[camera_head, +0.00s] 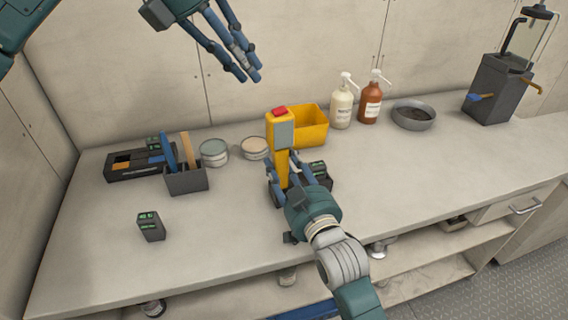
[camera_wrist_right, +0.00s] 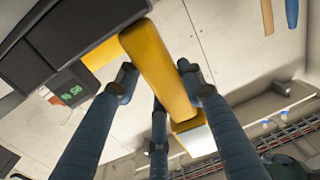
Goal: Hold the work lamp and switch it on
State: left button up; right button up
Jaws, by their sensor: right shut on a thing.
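The yellow work lamp (camera_head: 282,160) stands about upright over the middle of the counter, with a red button (camera_head: 279,112) on top and a grey panel (camera_head: 284,134) on its head. My right gripper (camera_head: 285,172) is shut around the lamp's yellow handle, which shows between the fingers in the right wrist view (camera_wrist_right: 158,75). Whether the lamp touches the counter is hidden. No glow shows on the panel. My left gripper (camera_head: 250,76) is empty above and left of the lamp, apart from it, with its fingertips close together.
Dark boxes with green marks (camera_head: 320,183) sit beside the lamp's foot; a similar battery (camera_head: 151,227) stands front left. A yellow bin (camera_head: 312,128) is behind, pump bottles (camera_head: 342,106) and a bowl (camera_head: 414,117) to the right, cans (camera_head: 214,154) and a tool holder (camera_head: 187,181) left.

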pick_arm(q)
jog(key=shift+w+d+m, duration=0.1)
jog(key=shift+m, duration=0.2)
grip_shut()
jog(key=r+m+y, duration=0.1)
jog(key=m+y, duration=0.4)
jog(key=m, duration=2)
send_over(283, 107)
jog(key=shift+g, duration=0.4)
jog(key=shift+s+f, duration=0.15)
jog(key=shift+f, duration=1.5)
jog(key=shift+s+f, duration=0.1)
jog(key=shift+f, duration=1.5)
jog(key=shift+f, duration=1.1)
jog(key=shift+r, duration=3.55)
jog(key=shift+d, duration=0.1)
